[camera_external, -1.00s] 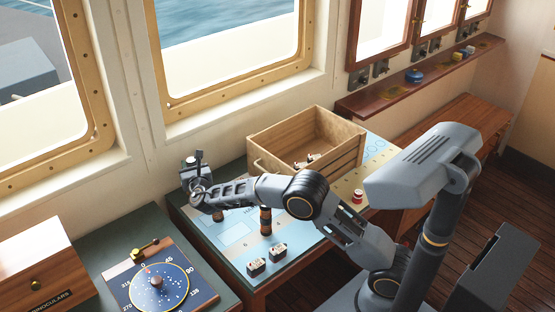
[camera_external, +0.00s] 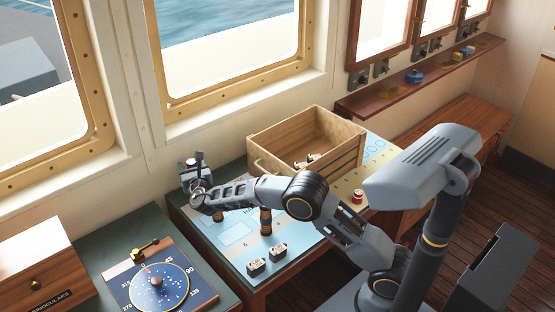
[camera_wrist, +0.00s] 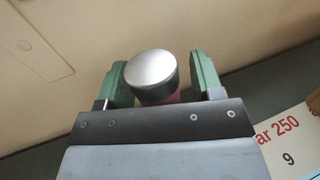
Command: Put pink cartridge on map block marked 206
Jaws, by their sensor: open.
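In the wrist view my gripper (camera_wrist: 162,78) has its two green-padded fingers apart. A cylinder with a silver cap and dark band stands between them; its pink lower body (camera_wrist: 160,99) shows just above the gripper's front plate, so it looks like the pink cartridge. A gap shows on its right side; contact on the left cannot be told. In the external view my gripper (camera_external: 197,186) is at the far left corner of the chart table, and the cartridge is not clear there. Small dark blocks with white tops (camera_external: 256,267) sit at the table's front; their numbers are unreadable.
A wooden crate (camera_external: 345,158) with small items inside stands at the back of the chart table (camera_external: 230,240). Dark-and-brown cylinders (camera_external: 265,221) stand under my arm. A red-and-white piece (camera_external: 357,197) is right of the crate. A compass board (camera_external: 158,285) lies on the left desk.

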